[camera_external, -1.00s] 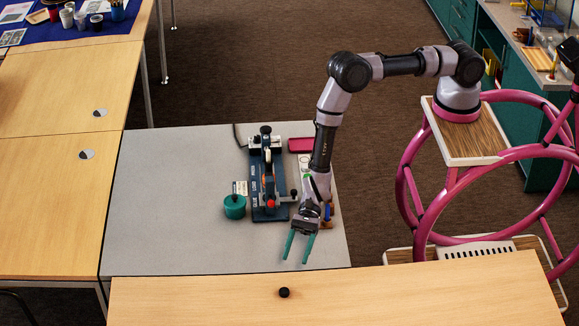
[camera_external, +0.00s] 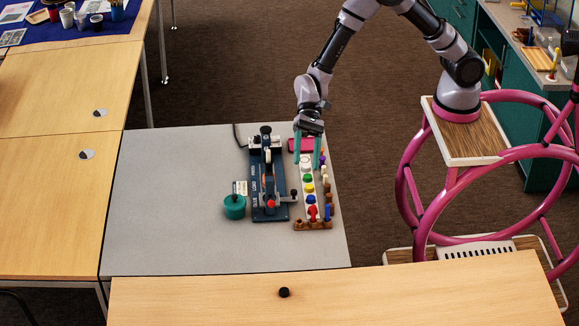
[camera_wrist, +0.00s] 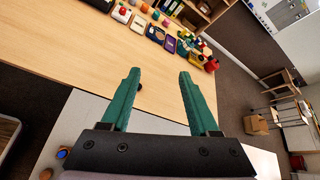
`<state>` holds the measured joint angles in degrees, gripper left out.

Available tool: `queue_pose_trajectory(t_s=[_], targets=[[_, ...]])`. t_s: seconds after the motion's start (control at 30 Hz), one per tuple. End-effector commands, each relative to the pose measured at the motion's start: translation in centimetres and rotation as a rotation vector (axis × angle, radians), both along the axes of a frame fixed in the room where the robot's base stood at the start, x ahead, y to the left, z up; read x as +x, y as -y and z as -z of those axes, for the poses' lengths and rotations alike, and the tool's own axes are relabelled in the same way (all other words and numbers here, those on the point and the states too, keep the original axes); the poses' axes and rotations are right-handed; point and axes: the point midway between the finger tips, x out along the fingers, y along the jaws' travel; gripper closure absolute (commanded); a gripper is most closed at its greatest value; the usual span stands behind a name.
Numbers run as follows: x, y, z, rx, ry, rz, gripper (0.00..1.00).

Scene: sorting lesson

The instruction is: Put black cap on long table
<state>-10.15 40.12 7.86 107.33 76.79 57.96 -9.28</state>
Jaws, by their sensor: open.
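The black cap (camera_external: 284,292) is a small dark round piece. It rests on the light wooden long table (camera_external: 430,292) at the front, near that table's far edge. A small dark spot by the left finger in the wrist view (camera_wrist: 139,87) looks like the same cap, partly hidden. My gripper (camera_external: 307,166) has two green fingers, spread apart with nothing between them. It is above the grey table, over the far end of a rack of coloured pieces, well away from the cap. The open fingers also fill the middle of the wrist view (camera_wrist: 159,75).
Most of the long table around the cap is clear. Several boxes (camera_wrist: 155,33) line its edge in the wrist view.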

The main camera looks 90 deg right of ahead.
Motion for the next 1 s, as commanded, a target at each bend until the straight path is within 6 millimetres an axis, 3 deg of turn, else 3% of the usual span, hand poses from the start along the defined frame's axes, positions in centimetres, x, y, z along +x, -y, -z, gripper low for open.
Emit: queue_pose_trajectory(t_s=[0.03, 0.1, 0.2, 0.4, 0.7, 0.9, 1.0], targets=[[-0.9, 1.3, -3.0, -0.033, 0.056, -0.032, 0.39], [-2.6, 3.1, -6.2, -0.088, 0.126, -0.082, 0.39], [-5.3, 5.8, -10.2, -0.174, 0.224, -0.145, 0.39], [-11.3, 11.9, -16.5, -0.369, 0.410, -0.245, 0.39], [-21.2, 21.6, -22.0, -0.708, 0.656, -0.330, 0.39], [-27.2, 27.3, -23.3, -0.940, 0.782, -0.350, 0.39], [-29.3, 29.4, -23.5, -1.028, 0.823, -0.354, 0.39]])
